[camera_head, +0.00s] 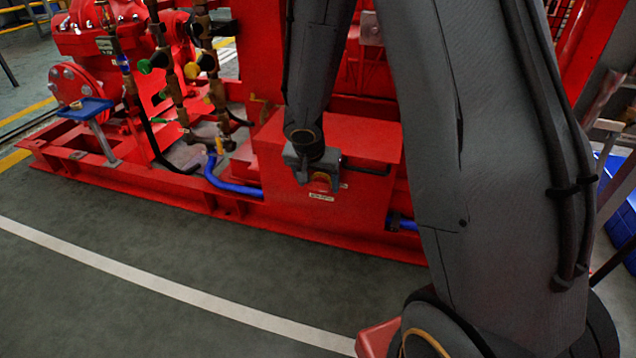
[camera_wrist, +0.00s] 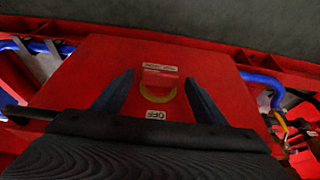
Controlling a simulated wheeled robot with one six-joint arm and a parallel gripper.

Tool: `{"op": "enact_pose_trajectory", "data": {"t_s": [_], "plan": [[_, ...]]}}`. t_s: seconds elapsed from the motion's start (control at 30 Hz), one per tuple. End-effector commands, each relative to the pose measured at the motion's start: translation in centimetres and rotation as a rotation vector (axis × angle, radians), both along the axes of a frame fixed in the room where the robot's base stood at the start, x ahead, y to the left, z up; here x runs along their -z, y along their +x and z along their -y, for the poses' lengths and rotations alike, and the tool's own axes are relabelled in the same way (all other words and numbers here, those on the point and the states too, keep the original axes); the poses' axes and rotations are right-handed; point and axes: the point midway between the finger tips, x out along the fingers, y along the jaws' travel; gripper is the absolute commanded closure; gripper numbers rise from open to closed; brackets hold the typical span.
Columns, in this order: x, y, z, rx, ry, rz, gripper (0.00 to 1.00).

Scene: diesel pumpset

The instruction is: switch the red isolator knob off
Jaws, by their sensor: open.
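The red isolator knob (camera_wrist: 159,80) sits on a red box (camera_wrist: 95,65), with a yellow ring (camera_wrist: 157,98) around it in the wrist view. A small white label lies beyond the knob and an OFF label (camera_wrist: 156,115) lies on the near side. My gripper (camera_wrist: 159,76) is open, with one dark finger on each side of the knob and a gap to both. I cannot tell how far the knob is turned. In the head view my gripper (camera_head: 315,172) is at the front of the red box (camera_head: 370,205) and partly covers the knob.
Blue hoses (camera_head: 228,186) run into both sides of the box. Brass valves and gauges (camera_head: 175,75) stand to the left on the red skid (camera_head: 130,180). The grey floor (camera_head: 120,250) in front is clear, with a white line across it.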

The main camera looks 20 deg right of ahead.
Motion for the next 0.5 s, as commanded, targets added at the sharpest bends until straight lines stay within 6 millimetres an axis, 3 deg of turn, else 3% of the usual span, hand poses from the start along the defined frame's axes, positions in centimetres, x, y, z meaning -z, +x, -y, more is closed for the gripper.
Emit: {"op": "enact_pose_trajectory", "data": {"t_s": [0.1,0.33,0.5], "plan": [[-0.04,-0.01,-0.01,0.0,0.0,0.0,0.34],[-0.04,-0.02,-0.02,0.0,0.0,0.0,0.73],[-0.05,-0.02,-0.05,0.0,-0.004,-0.003,0.76]]}}
